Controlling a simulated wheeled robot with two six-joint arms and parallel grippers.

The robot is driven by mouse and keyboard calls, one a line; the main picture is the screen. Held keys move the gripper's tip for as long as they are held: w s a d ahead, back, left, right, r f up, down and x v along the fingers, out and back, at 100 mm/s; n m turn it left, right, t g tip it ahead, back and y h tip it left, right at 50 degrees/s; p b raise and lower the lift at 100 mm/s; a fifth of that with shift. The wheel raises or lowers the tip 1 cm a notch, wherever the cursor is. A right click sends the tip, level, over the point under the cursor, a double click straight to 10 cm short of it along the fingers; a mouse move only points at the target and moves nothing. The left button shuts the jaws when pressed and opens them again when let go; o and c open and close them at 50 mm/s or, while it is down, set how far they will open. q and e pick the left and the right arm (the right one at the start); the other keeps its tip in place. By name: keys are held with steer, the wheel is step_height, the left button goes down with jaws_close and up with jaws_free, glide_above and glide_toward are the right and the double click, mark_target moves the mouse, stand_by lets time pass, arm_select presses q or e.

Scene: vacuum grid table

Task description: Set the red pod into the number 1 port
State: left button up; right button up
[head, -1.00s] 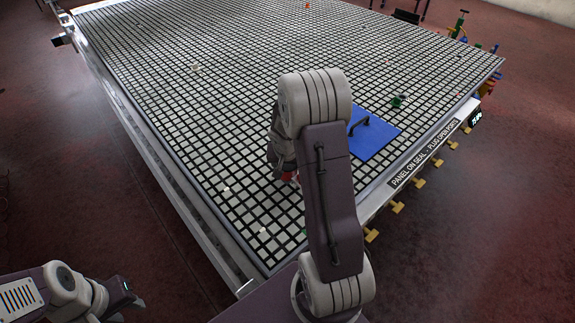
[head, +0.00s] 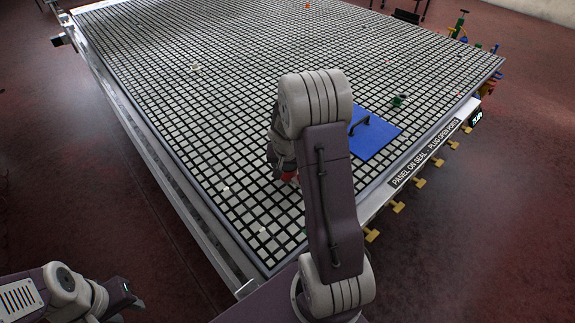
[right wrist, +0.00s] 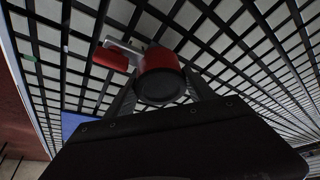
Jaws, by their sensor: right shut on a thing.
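The red pod (right wrist: 160,72), round with a dark end, sits between the fingers of my right gripper (right wrist: 160,90) in the right wrist view. A red and grey lever-like part (right wrist: 112,57) shows right beside it, and I cannot tell if it is joined to the pod. In the head view only a bit of red (head: 290,177) shows beside my right arm, which hides most of the gripper. The gripper is shut on the pod, over the grid table (head: 210,120). I cannot make out the number 1 port. My left gripper (head: 132,300) is off the table at lower left, its jaw opening unclear.
A blue panel (head: 374,142) with a dark handle lies right of my right arm. A small green thing (head: 398,101) stands beyond it. Yellow fittings (head: 398,206) line the right edge under a label strip (head: 425,157). The table's left and far areas are mostly clear.

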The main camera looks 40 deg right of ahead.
stand_by(0.3)
steer(key=shift+f+b, duration=0.4)
steer(key=shift+b, duration=0.2)
steer(key=shift+f, duration=0.1)
steer(key=shift+f+b, duration=0.15)
steer(key=shift+b, duration=0.2)
stand_by(0.5)
steer(key=o, duration=1.8)
steer(key=p+v, duration=0.1)
steer(key=v, duration=0.8)
steer(key=shift+p, duration=0.35)
